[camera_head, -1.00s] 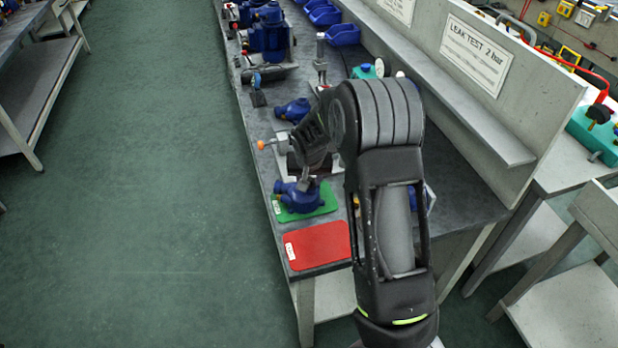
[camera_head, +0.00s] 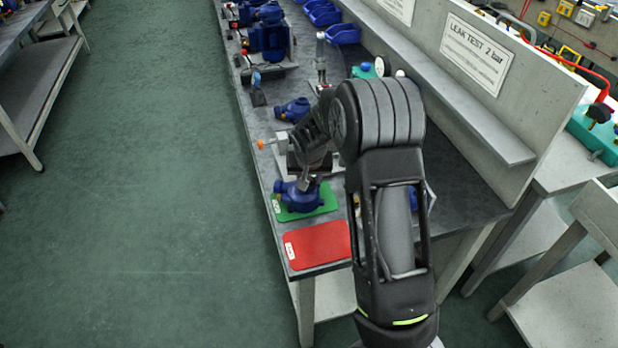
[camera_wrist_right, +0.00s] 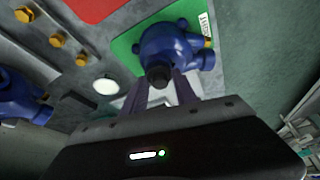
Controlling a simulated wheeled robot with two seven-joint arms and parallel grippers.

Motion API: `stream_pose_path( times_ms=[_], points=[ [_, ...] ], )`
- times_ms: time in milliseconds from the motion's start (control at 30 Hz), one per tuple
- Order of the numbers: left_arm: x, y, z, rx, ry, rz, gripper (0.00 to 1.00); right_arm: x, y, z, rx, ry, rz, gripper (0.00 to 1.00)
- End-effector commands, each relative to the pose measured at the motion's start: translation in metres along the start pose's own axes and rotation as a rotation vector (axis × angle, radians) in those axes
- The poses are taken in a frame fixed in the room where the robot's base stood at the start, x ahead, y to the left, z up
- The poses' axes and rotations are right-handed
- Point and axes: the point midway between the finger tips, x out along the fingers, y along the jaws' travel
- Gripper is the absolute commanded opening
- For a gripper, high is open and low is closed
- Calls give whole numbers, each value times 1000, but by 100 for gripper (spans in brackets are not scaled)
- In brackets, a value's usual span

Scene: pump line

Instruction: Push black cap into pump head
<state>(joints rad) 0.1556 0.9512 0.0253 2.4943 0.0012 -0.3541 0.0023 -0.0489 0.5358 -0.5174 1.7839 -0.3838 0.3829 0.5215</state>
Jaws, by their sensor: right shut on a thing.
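The blue pump head (camera_head: 290,194) sits on a green mat (camera_head: 326,205) on the bench. It also shows in the right wrist view (camera_wrist_right: 185,48), with a brass fitting on its side. My right gripper (camera_head: 308,181) is just above the pump head. In the right wrist view my right gripper (camera_wrist_right: 160,84) is shut on the black cap (camera_wrist_right: 158,77), at the near side of the pump head. Whether the cap is touching or partly inside the opening cannot be told. The cap is not distinguishable in the head view. My left gripper is not in view.
A red mat (camera_head: 318,245) lies empty at the bench's near end. Another blue pump part (camera_head: 293,110) and a grey fixture with an orange knob (camera_head: 261,144) stand farther along. A wall panel bounds the bench's right side.

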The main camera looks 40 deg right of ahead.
Motion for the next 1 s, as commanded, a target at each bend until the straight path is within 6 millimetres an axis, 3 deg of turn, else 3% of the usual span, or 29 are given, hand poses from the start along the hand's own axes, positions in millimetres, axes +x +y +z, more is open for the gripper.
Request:
stream_pose_path(
  times_ms=[1000],
  points=[
    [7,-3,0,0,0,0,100,6,0,2,0,1,0,0]
  ],
)
